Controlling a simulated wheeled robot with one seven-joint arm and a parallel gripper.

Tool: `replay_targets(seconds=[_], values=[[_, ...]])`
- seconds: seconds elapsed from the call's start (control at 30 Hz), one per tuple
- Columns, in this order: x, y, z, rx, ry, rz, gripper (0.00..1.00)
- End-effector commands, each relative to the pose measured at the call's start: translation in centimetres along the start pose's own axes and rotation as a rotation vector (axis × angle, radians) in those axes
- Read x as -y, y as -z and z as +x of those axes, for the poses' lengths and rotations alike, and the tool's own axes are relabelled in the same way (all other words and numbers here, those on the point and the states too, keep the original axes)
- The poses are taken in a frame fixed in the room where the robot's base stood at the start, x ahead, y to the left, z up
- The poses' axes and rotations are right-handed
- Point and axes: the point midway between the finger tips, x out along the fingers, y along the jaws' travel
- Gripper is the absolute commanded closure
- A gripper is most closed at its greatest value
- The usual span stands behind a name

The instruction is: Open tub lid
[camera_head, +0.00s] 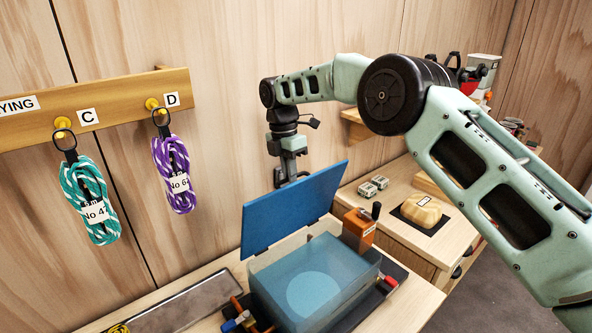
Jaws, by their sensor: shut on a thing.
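The blue tub lid (292,209) stands raised and tilted up at the back of the tub. The tub (350,307) is a see-through box on the bench, with a pale blue round patch (314,293) visible on the blue area inside it. My gripper (291,180) reaches down from above at the lid's upper edge and is shut on the lid. Its fingertips are partly hidden behind the lid.
A teal rope (95,205) and a purple rope (175,170) hang from wall pegs at left. A grey tray (185,300) lies left of the tub. An orange block (358,229) stands right of it. A tan hold (421,209) sits on the right bench.

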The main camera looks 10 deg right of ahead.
Motion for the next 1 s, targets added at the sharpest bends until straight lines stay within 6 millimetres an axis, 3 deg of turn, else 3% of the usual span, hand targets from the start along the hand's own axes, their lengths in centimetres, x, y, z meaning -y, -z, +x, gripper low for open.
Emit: replay_targets(seconds=[0.03, 0.83, 0.87, 0.9, 1.0], values=[[-0.20, 0.35, 0.84, -0.005, 0.019, -0.004, 1.00], [-0.87, 0.75, 0.99, -0.005, 0.058, -0.006, 1.00], [-0.87, 0.75, 0.98, -0.005, 0.058, -0.006, 0.81], [-0.88, 0.73, 0.93, -0.005, 0.057, -0.005, 0.70], [-0.89, 0.65, 0.72, -0.004, 0.054, -0.004, 0.68]])
